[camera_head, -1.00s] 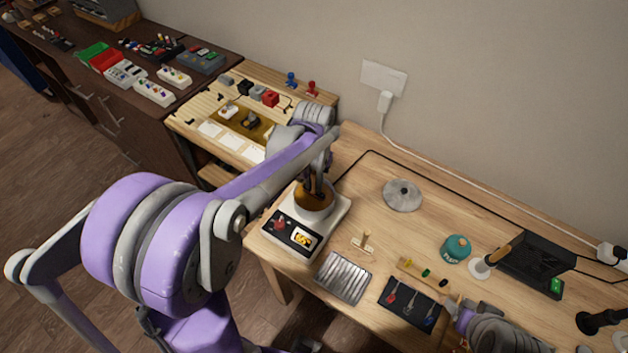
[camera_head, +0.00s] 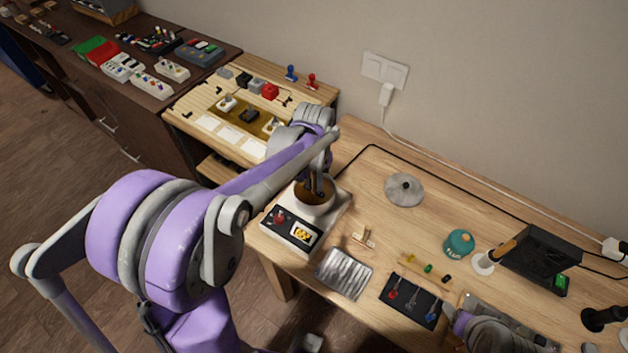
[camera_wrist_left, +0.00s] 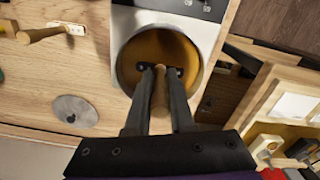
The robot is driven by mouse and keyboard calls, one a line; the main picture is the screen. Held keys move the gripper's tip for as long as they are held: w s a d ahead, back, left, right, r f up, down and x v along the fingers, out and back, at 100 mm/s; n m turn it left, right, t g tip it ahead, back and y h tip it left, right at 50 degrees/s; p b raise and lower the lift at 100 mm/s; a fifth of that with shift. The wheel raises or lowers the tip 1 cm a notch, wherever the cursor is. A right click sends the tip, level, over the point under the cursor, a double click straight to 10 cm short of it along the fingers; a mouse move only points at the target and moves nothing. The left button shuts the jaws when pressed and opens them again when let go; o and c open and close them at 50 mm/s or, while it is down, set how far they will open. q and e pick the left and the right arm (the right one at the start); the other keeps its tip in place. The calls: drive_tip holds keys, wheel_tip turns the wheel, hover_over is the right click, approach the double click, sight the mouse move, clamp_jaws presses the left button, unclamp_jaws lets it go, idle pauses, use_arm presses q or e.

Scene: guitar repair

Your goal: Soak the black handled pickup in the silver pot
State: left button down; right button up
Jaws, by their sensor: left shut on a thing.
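The silver pot (camera_head: 334,196) stands on a white heating unit with a dark front panel. It holds amber-brown liquid (camera_wrist_left: 137,50). My left gripper (camera_head: 317,190) points down into the pot's mouth.
A round grey lid (camera_head: 404,190) lies right of the pot. A ribbed metal tray (camera_head: 343,274) and a dark tool mat (camera_head: 411,300) lie in front. A wooden rack (camera_head: 226,146) with other pickups stands behind left.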

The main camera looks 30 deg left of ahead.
use_arm(q)
drive_tip(key=shift+f+b, duration=0.55)
drive_tip(key=shift+f, duration=0.35)
idle(7.1)
